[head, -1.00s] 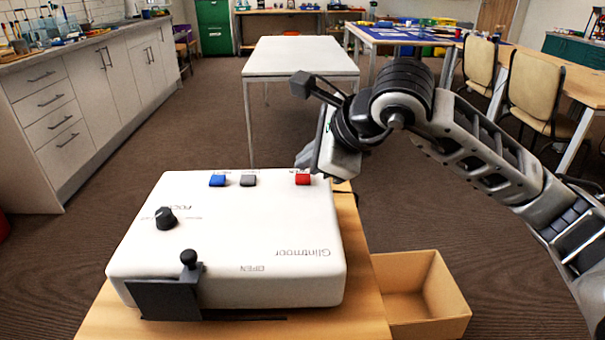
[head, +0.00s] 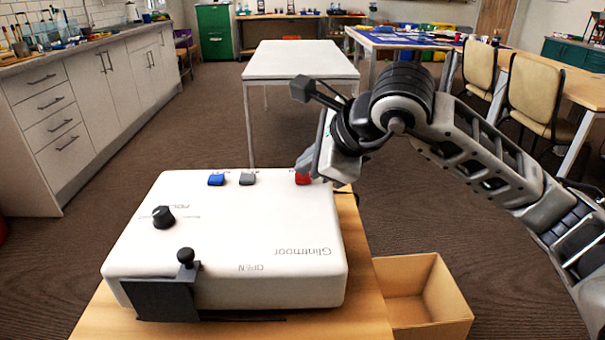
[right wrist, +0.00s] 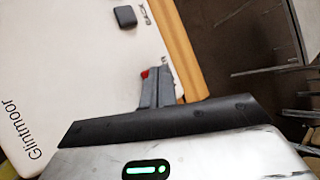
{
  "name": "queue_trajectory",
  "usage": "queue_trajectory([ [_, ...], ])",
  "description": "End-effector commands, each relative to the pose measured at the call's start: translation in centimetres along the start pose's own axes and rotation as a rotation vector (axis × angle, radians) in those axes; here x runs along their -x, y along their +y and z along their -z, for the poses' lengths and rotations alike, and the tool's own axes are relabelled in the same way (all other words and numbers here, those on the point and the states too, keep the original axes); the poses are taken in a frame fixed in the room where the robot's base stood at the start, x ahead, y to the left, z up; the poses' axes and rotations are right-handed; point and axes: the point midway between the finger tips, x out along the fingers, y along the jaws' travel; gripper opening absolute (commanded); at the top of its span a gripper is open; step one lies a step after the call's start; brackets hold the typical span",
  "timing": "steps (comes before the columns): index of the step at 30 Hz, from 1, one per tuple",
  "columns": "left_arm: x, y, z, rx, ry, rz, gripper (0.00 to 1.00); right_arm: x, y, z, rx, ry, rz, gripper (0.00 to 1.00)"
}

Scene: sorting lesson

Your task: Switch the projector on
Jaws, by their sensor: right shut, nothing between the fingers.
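The projector (head: 235,225) is a white box labelled "Glintmoor" on a wooden stand. Along its far edge are a blue button (head: 216,180), a grey button (head: 247,179) and a red button (head: 302,178). My right gripper (head: 304,170) is shut and empty, its tips at the red button and partly hiding it. In the right wrist view the fingers (right wrist: 154,74) cover most of the red button (right wrist: 144,73); I cannot tell whether it is pressed. The grey button (right wrist: 125,16) shows clear of them. My left gripper is out of view.
A black knob (head: 163,217) is on the projector's left side, and a dark flap with a ball-ended lever (head: 187,256) is at its front left. An open, empty-looking cardboard box (head: 428,325) stands right of the stand. A white table (head: 300,60) is behind.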

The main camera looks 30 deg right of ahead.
Motion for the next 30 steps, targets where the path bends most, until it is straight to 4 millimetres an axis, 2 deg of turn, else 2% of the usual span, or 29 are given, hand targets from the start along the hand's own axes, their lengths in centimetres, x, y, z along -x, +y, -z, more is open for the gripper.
queue_trajectory([
  [17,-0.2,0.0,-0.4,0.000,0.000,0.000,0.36,-0.3,0.2,0.2,0.000,0.001,0.000,0.00],
  [30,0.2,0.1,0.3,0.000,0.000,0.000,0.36,0.7,-0.5,-0.5,0.000,0.001,-0.001,0.00],
])
